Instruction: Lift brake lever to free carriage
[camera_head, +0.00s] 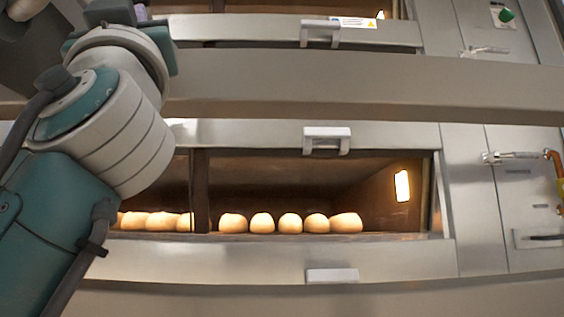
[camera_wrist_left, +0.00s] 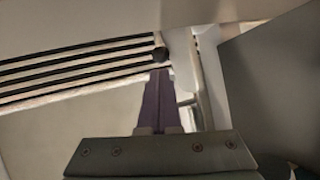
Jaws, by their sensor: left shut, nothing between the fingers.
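My left gripper (camera_wrist_left: 160,80) shows in the left wrist view as two dark purple fingers, closed together and empty. Just beyond the fingertips is a small round black knob (camera_wrist_left: 161,54); I cannot tell whether it is the end of the brake lever, or whether the fingers touch it. In the head view my left arm comes in from the left and covers part of the ovens; a small purple patch near the top edge may be part of its gripper. I cannot make out the carriage with certainty. My right gripper is in neither view.
The lit lower oven deck (camera_head: 300,185) holds a row of round loaves (camera_head: 290,223). A steel rail (camera_head: 360,85) crosses in front. White handles (camera_head: 327,138) stick out from the oven fronts. Control panels (camera_head: 515,190) are at the right. Dark parallel slats (camera_wrist_left: 75,68) lie left of the knob.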

